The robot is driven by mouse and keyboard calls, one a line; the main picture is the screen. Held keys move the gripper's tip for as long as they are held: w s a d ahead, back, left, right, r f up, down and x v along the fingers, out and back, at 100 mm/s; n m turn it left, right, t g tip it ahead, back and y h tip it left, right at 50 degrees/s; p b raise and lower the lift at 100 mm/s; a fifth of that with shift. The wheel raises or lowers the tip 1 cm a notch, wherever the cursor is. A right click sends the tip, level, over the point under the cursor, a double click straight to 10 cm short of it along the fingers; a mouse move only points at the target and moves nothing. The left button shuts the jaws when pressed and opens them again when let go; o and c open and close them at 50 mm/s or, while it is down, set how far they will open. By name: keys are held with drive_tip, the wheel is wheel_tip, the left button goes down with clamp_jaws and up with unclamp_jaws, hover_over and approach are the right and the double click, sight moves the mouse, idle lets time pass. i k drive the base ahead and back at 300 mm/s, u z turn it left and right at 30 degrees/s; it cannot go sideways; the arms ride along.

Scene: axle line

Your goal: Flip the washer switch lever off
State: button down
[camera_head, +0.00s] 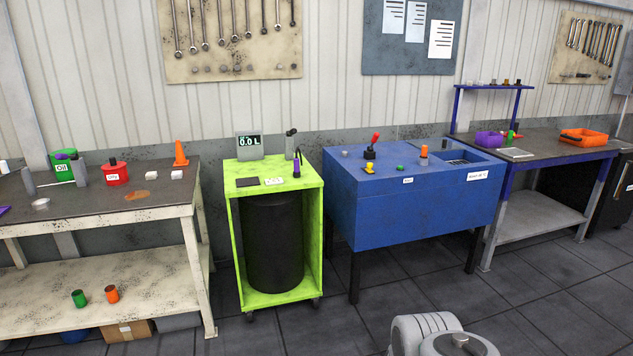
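The blue washer (410,205) stands right of the middle on dark legs. A lever with a red knob (375,138) rises from a dark base on the left part of its top and leans slightly right. I cannot tell from this distance whether that position is on or off. A yellow knob (369,169), a green button (400,168) and an orange cylinder (423,152) are also on the top. Small white labels are on the front. Only a pale part of my arm shows at the bottom edge; my gripper is not in view.
A lime-green cart (231,235) with a black drum (273,240) stands close left of the washer. A workbench (95,215) is at the left, and another bench (545,145) adjoins the washer at the right. The dark tiled floor (400,290) in front is clear.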

sight(376, 136)
drive_tip(key=i, duration=2.5)
drive_tip(key=z, duration=0.35)
drive_tip(key=i, duration=1.4)
drive_tip(key=u, duration=1)
